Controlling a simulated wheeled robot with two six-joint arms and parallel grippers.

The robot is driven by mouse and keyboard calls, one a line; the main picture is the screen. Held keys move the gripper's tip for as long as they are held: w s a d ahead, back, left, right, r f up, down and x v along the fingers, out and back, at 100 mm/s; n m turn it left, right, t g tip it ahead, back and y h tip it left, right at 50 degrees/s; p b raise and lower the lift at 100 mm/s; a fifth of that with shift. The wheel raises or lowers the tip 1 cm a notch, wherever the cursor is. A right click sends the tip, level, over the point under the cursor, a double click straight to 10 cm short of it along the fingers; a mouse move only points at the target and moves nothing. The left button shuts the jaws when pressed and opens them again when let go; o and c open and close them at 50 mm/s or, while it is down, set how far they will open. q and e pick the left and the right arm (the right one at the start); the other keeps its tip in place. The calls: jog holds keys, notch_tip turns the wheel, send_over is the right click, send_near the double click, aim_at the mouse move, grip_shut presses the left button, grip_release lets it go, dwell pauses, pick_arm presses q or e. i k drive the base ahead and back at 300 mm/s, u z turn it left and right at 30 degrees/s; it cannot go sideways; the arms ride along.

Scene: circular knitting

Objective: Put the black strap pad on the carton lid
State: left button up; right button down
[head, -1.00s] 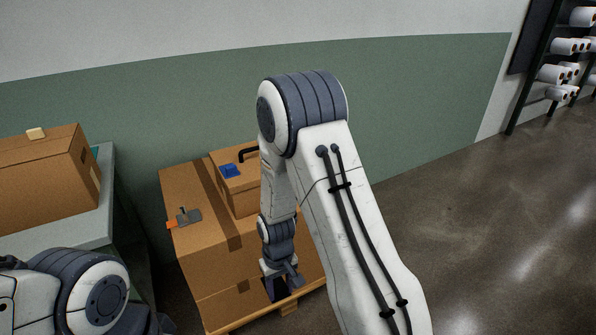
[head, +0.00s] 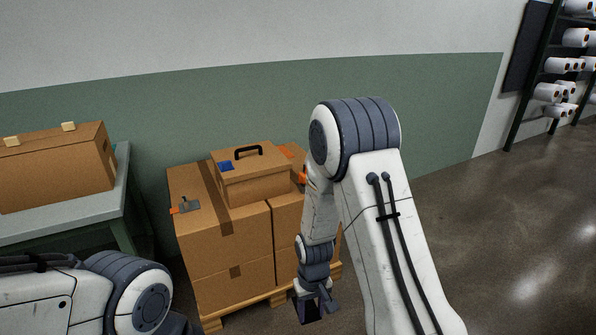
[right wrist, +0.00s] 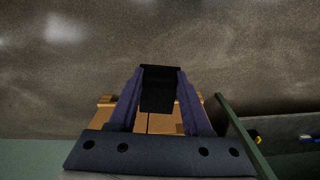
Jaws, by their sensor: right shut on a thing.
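The black strap pad (right wrist: 158,90) sits between the two fingers of my right gripper (right wrist: 160,96), which is shut on it. In the head view my right gripper (head: 318,306) points down, low in front of the pallet's right end, below and to the right of the small carton. A small brown carton (head: 252,184) stands on the stacked large cartons; its lid (head: 262,162) carries a black arched handle (head: 248,152) and a blue piece (head: 226,166) at its left edge. My left arm enters at the lower left; its gripper is out of view.
Large cartons (head: 225,262) fill the wooden pallet (head: 262,304). A grey and orange tool (head: 187,206) lies on their left top; orange pieces (head: 286,152) show at the right. A bench (head: 118,195) with a long carton (head: 60,172) stands left.

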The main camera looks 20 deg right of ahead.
aim_at(274, 155)
jog(key=z, duration=0.9)
jog(key=i, duration=1.2)
jog(key=u, duration=0.05)
